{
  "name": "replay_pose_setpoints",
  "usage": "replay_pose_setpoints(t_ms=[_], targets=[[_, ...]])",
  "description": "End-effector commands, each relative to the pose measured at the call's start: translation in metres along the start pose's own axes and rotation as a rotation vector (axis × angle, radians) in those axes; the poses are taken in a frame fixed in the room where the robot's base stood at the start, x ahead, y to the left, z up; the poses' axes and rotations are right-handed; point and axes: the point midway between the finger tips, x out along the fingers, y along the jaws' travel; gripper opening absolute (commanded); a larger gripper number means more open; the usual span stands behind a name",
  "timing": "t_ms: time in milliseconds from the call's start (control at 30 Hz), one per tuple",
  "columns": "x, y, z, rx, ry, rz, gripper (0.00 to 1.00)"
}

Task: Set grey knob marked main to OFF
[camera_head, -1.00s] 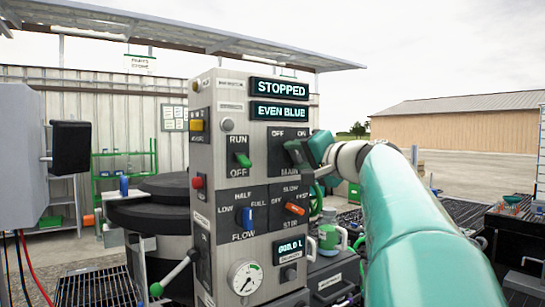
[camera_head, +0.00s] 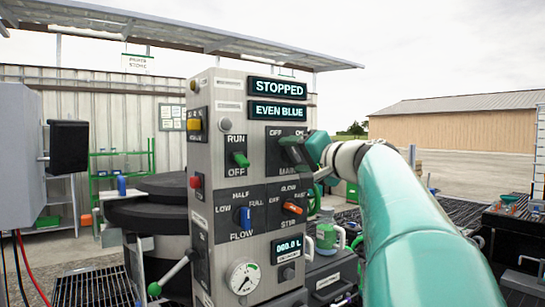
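The MAIN switch plate (camera_head: 275,146) is a dark square on the upper right of the grey control panel (camera_head: 228,90), with OFF at its upper left and ON at its upper right. My gripper (camera_head: 290,152) is in front of this plate and covers its middle and right. The grey main knob is hidden behind my gripper, so its setting cannot be seen. Whether the fingers are open or shut on the knob cannot be told. The display (camera_head: 277,88) reads STOPPED, and the one below (camera_head: 278,113) reads EVEN BLUE.
Close to my gripper are the green RUN/OFF knob (camera_head: 240,159), the blue FLOW knob (camera_head: 245,217) and the orange STIR knob (camera_head: 292,207). A gauge (camera_head: 243,278) and a lever (camera_head: 172,274) are lower down.

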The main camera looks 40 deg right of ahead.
Motion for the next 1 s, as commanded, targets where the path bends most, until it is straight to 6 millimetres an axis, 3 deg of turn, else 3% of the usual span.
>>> replay_pose_setpoints(t_ms=[267, 700, 1000], targets=[[-0.013, -0.001, -0.001, 0.0, 0.002, -0.002, 0.64], [-0.104, -0.001, 0.0, -0.001, 0.003, -0.002, 0.64], [-0.137, 0.0, 0.0, 0.0, -0.001, -0.001, 0.64]])
